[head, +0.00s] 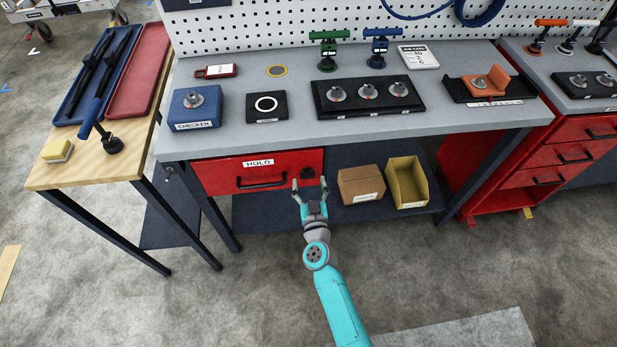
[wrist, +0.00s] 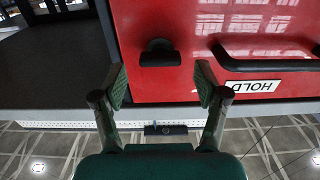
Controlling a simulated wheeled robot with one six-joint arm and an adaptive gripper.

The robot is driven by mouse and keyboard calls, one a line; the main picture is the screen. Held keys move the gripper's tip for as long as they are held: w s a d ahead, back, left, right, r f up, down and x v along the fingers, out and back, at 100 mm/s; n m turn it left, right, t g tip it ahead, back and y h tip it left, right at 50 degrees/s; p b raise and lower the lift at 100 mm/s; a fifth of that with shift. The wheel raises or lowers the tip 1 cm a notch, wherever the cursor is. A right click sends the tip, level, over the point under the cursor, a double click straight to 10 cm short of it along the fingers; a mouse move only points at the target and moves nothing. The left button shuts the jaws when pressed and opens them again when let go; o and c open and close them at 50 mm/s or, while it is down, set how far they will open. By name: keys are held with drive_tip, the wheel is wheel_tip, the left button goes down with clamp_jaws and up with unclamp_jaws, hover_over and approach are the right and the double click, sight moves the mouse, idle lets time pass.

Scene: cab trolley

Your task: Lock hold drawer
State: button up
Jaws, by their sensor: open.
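The red HOLD drawer (head: 222,173) is under the grey bench top at the left and looks shut. It has a black bar handle (head: 262,183) and a white HOLD label (head: 258,162). A black lock knob (head: 307,173) sits at the right end of its front. In the wrist view the drawer front appears upside down, with the knob (wrist: 160,53) and the handle (wrist: 265,55). My gripper (head: 310,184) is open and empty in front of the knob. In the wrist view its fingertips (wrist: 161,85) are spread to either side, short of the knob.
A cardboard box (head: 361,186) and a yellow bin (head: 407,184) stand on the lower shelf, right of my gripper. The bench top (head: 225,75) above holds fixtures and tools. A wooden side table (head: 100,165) stands at the left. The floor in front is clear.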

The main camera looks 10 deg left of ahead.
sight(307, 175)
drive_tip(key=shift+x, duration=1.2)
drive_tip(key=c, duration=1.2)
drive_tip(key=shift+o, duration=0.2)
